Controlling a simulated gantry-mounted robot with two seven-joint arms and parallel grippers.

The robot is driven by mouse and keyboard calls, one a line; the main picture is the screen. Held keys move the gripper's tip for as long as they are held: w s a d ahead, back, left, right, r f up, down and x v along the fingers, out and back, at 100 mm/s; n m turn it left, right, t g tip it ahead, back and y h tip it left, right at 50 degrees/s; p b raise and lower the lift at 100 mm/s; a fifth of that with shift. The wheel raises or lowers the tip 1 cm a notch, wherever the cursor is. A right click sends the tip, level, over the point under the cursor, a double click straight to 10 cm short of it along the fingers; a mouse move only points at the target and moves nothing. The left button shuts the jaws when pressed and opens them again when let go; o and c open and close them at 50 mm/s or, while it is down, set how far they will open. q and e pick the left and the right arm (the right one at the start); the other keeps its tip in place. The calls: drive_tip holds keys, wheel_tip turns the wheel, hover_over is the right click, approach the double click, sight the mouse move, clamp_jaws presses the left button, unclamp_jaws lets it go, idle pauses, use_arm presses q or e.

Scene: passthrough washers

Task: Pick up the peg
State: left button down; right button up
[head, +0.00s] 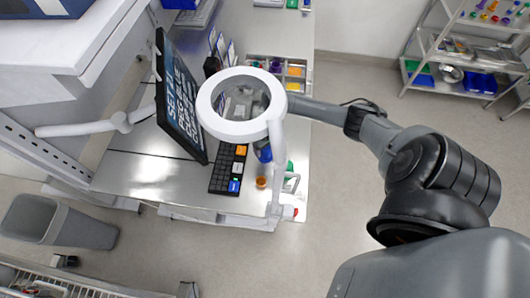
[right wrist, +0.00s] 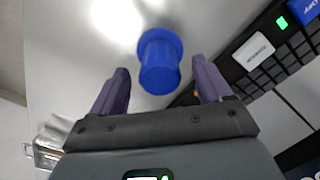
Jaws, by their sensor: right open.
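The blue peg (right wrist: 160,65), with a wide flange at its far end, stands on the shiny metal table in the right wrist view. In the head view it shows as a small blue shape (head: 264,153) just below the magnifier ring. My right gripper (right wrist: 160,72) is open, its two purple fingers on either side of the peg's near end, with gaps on both sides. In the head view its jaws are largely hidden behind the magnifier ring and lens. My left gripper is not in view.
A black keyboard (head: 219,178) with coloured labels lies close beside the peg. The white magnifier ring (head: 212,120) hangs over the table. A monitor (head: 180,100) stands at the left. A compartment tray (head: 288,62) is behind. An orange item (head: 261,183) sits near the front edge.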

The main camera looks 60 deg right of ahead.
drive_tip(key=shift+f, duration=2.3)
drive_tip(key=c, duration=1.1)
drive_tip(key=shift+r, duration=0.2)
